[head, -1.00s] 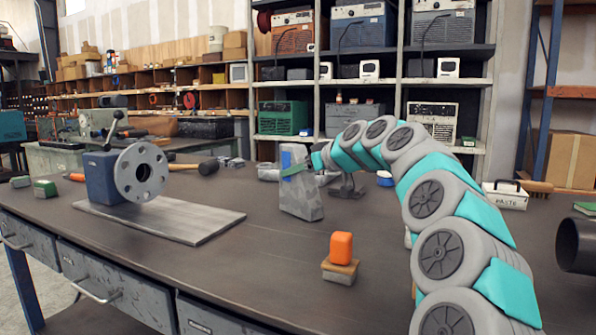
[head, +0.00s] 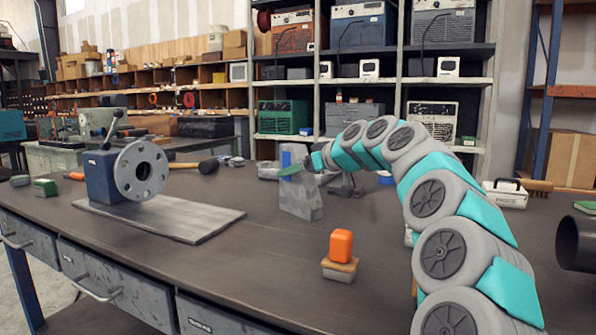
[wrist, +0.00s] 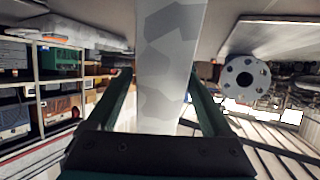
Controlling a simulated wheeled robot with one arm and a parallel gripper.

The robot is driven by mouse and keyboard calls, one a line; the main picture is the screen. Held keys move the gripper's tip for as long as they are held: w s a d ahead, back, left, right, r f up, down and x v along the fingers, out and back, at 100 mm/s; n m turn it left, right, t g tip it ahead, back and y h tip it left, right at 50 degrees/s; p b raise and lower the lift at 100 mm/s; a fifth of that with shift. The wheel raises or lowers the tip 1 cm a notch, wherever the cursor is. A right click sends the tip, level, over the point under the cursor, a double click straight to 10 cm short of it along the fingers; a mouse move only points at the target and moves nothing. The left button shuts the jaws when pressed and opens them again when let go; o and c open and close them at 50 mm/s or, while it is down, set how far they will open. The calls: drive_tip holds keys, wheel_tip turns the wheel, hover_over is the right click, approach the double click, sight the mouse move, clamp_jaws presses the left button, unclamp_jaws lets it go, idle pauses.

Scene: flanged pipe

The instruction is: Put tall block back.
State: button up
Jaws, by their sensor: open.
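The tall block (head: 301,203) is a mottled grey slab with a blue patch near its top. It stands upright on the workbench in the middle of the head view. My gripper (head: 291,171) is at its upper part, with one green finger across the near face. In the wrist view the block (wrist: 170,55) fills the middle, between the two dark green fingers of my gripper (wrist: 163,78). The fingers are open on either side of it. Whether either finger touches the block is unclear.
A flanged pipe (head: 140,171) on a flat grey plate (head: 190,226) stands to the left. An orange piece (head: 341,245) sits on a small wooden-topped block (head: 340,270) in front. A dark pipe (head: 576,243) lies at the right edge. The bench between plate and block is clear.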

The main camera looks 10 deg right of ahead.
drive_tip(key=b+v, duration=0.1)
drive_tip(key=v, duration=1.1)
drive_tip(key=shift+b, duration=0.3)
drive_tip(key=shift+s, duration=0.1)
